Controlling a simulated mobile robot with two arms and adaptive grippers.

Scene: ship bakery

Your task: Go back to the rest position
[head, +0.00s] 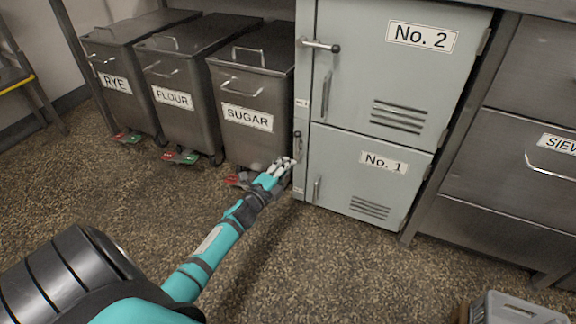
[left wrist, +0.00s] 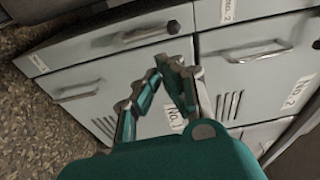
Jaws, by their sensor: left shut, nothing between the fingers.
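My left gripper (head: 284,165) reaches out from the lower left in the head view, in front of the lower left edge of the grey-green locker. It is shut and empty. In the left wrist view its teal fingers (left wrist: 172,68) come together in front of the door marked No. 1 (left wrist: 150,115). That door (head: 350,170) is closed, and so is the door marked No. 2 (head: 395,75) above it. I cannot tell whether the fingertips touch the locker. My right gripper is not in view.
Bins marked RYE (head: 115,84), FLOUR (head: 172,99) and SUGAR (head: 247,117) stand left of the locker, with pedals at floor level. Steel drawers (head: 510,170) are at the right. A grey crate (head: 515,308) sits at the bottom right. The speckled floor in front is mostly clear.

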